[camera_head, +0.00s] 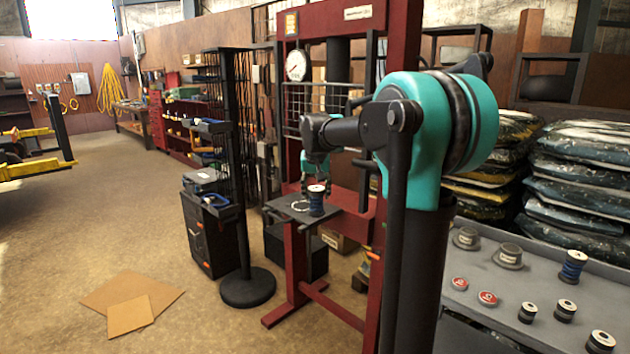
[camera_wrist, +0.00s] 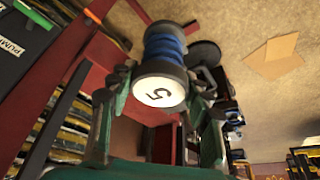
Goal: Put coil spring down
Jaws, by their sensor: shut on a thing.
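The coil spring (camera_head: 317,201) is blue with dark end caps and a white label on its top face. In the head view it stands upright at the black plate (camera_head: 335,227) on the red press; I cannot tell whether its base touches the plate. In the wrist view the coil spring (camera_wrist: 166,42) shows its near end marked "5". My gripper (camera_wrist: 162,82) has its dark fingers on both sides of that end cap, shut on it. In the head view my gripper (camera_head: 316,178) is above the spring, small and partly hidden.
A pale ring (camera_head: 300,206) lies on the plate left of the spring. The red press frame (camera_head: 296,262) surrounds the plate. A black rack (camera_head: 240,180) stands to the left. The grey bench (camera_head: 520,290) at right holds another blue coil (camera_head: 573,266) and several small parts.

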